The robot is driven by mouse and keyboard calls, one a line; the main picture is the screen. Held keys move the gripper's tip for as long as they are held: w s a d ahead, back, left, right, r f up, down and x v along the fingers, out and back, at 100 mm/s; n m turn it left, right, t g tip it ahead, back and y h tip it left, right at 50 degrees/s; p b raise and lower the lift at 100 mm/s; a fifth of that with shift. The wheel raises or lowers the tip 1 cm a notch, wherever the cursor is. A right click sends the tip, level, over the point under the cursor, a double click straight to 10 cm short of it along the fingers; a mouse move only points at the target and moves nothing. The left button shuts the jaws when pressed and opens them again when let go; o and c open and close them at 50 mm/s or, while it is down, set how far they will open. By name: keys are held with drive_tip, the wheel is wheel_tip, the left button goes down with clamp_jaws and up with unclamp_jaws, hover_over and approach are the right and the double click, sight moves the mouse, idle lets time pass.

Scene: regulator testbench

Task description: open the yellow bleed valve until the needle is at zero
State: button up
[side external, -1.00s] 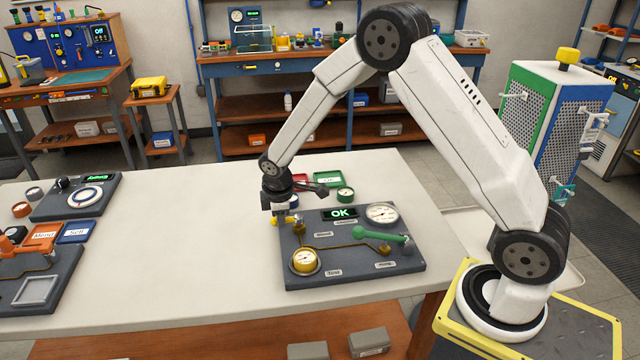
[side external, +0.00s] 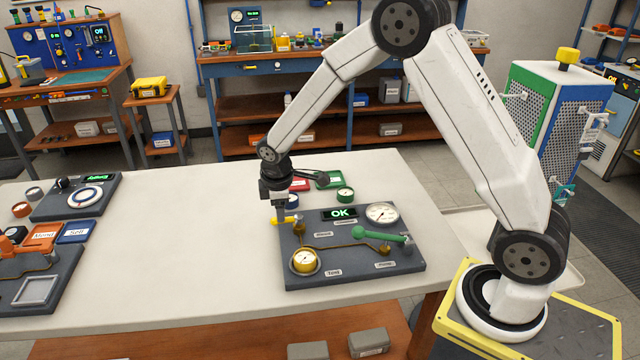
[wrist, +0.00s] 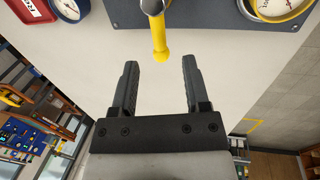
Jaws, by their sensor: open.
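The yellow bleed valve handle (side external: 283,220) sticks out from the left edge of the dark test board (side external: 350,275). It also shows in the wrist view (wrist: 160,42), pointing toward the gap between the fingers. My gripper (wrist: 160,66) is open and empty, with one finger on each side of the handle's line and the tip of the handle just short of them. In the side view my gripper (side external: 278,213) is by the handle; contact cannot be told. A yellow-rimmed gauge (side external: 304,261) and a larger white gauge (side external: 382,213) sit on the board; their needles are too small to read.
A green lever (side external: 382,236) and a display reading OK (side external: 340,213) are on the board. Red (side external: 299,185) and green (side external: 330,180) trays and a green-rimmed round gauge (side external: 345,194) stand behind it.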

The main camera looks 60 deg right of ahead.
drive_tip(key=shift+s+a+r, duration=0.15)
drive_tip(key=shift+s+r, duration=0.05)
drive_tip(key=shift+r, duration=0.85)
drive_tip(key=shift+s+a+r, duration=0.15)
drive_tip(key=shift+r, duration=0.9)
drive_tip(key=shift+s, duration=0.1)
drive_tip(key=s+a+r+m+t+y, duration=0.1)
drive_tip(key=s+m, duration=0.8)
drive_tip(key=s, duration=0.9)
drive_tip(key=shift+s+a+y, duration=0.25)
drive_tip(key=shift+a+y, duration=0.05)
drive_tip(key=shift+a, duration=0.35)
drive_tip(key=shift+w+r, duration=0.1)
drive_tip(key=shift+r, duration=0.05)
